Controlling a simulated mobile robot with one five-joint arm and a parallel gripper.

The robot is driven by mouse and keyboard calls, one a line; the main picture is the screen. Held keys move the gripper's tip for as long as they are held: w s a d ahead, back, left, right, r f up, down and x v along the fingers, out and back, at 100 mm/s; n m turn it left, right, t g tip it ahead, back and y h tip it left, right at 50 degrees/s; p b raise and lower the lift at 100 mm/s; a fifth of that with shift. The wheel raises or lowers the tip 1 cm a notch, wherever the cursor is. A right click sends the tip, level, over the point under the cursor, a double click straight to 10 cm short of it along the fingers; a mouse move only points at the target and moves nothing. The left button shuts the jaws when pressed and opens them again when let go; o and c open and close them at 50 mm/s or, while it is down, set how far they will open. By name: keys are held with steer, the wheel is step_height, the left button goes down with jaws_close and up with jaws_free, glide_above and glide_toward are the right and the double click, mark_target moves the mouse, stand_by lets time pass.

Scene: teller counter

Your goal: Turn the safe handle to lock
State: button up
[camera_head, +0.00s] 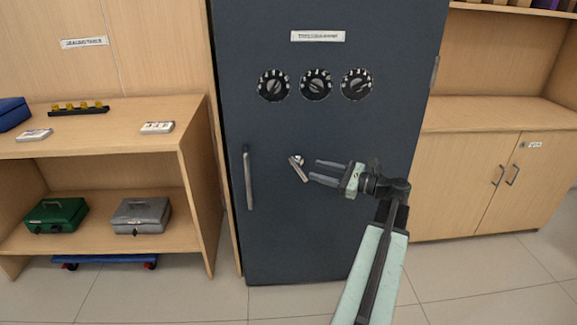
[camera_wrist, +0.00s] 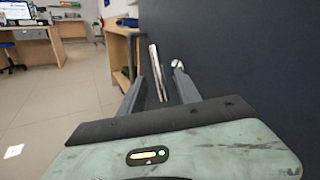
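The tall dark blue-grey safe (camera_head: 320,240) fills the middle of the head view. A short silver lever handle (camera_head: 299,170) sits on its door below the dials, tilted with its lower end to the right. My gripper (camera_head: 314,169) is open just right of the lever, its fingers pointing left along the door. In the wrist view the lever (camera_wrist: 157,72) shows between my two fingers (camera_wrist: 160,74), and its round pivot (camera_wrist: 178,64) is near the right fingertip. I see no grip on the lever; whether a finger touches it I cannot tell.
A vertical pull bar (camera_head: 249,180) is at the door's left side. Three black dials (camera_head: 316,85) are above the lever. A wooden shelf (camera_head: 190,145) with a green box (camera_head: 57,215) and a grey box (camera_head: 141,215) stands left. A wooden cabinet (camera_head: 470,185) stands right.

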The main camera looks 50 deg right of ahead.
mark_target(299, 166)
steer(key=x, duration=0.8)
steer(key=shift+w+a+f, duration=0.1)
steer(key=shift+w+a, duration=0.05)
steer(key=shift+a, duration=0.15)
